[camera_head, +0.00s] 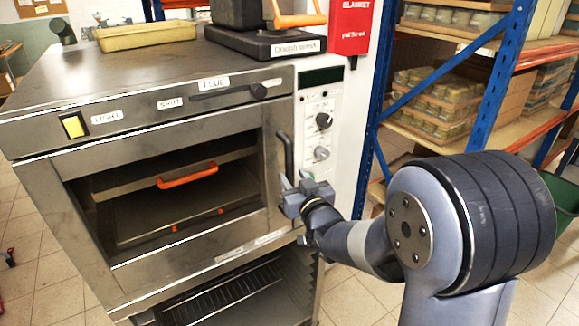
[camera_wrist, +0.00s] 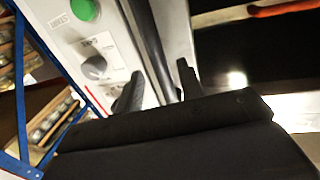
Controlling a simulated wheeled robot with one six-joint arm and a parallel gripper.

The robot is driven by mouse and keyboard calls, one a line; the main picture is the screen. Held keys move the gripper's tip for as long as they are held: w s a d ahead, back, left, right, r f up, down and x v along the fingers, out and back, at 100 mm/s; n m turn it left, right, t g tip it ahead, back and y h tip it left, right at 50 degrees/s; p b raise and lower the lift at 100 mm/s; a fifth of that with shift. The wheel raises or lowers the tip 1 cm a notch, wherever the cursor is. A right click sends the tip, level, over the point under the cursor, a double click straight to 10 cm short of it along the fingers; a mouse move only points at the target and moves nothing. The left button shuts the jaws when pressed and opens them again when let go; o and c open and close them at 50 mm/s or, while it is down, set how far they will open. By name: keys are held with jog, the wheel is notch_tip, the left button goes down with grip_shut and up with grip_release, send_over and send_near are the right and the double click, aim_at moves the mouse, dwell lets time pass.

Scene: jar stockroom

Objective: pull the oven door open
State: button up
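The steel oven (camera_head: 120,75) stands at the left and middle of the head view. Its door (camera_head: 40,190) has a large window and looks shut. The dark upright door handle (camera_head: 287,150) is at the door's right side. My gripper (camera_head: 294,180) is at the handle's lower part. In the wrist view the handle (camera_wrist: 148,35) runs down between the two fingers of my gripper (camera_wrist: 160,80). The fingers are apart, with a gap between the left finger and the handle. The handle's lower end is hidden behind the gripper body.
A control panel with knobs (camera_head: 323,121) is just right of the handle. A blue-framed shelf (camera_head: 500,85) with jars stands at the right. A tray with an orange handle (camera_head: 187,175) shows behind the window. Tiled floor (camera_head: 25,235) is open at the lower left.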

aim_at(290, 173)
jog(key=shift+p+x, duration=0.5)
jog(key=shift+x, duration=1.55)
jog(key=shift+c, duration=0.5)
grip_shut()
